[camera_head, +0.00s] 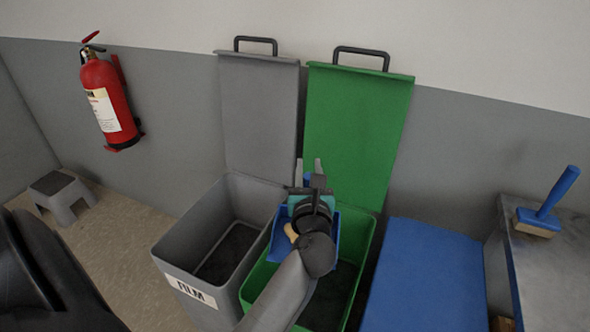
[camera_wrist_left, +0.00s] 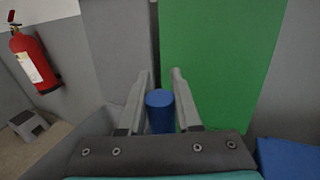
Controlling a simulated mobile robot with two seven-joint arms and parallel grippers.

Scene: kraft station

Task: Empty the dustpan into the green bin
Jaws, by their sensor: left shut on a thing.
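The green bin (camera_head: 363,262) stands with its green lid (camera_head: 358,130) raised against the wall. The blue dustpan (camera_head: 334,240) is over the bin's opening, largely hidden by my left arm and gripper. Something tan (camera_head: 290,233) shows at the pan's left side. My left gripper (camera_head: 311,168) is above the green bin and shut on the dustpan's blue handle; the handle (camera_wrist_left: 160,110) shows between the fingers in the left wrist view. Whether the pan is tilted is hard to tell. My right gripper is not in view.
A grey bin (camera_head: 171,248) labelled FILM, lid (camera_head: 259,115) raised, stands directly left of the green bin. A blue-topped box (camera_head: 425,275) is to its right. A blue-handled brush (camera_head: 548,205) stands on a grey bench (camera_head: 560,270). A fire extinguisher (camera_head: 108,98) and step stool (camera_head: 62,195) are at left.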

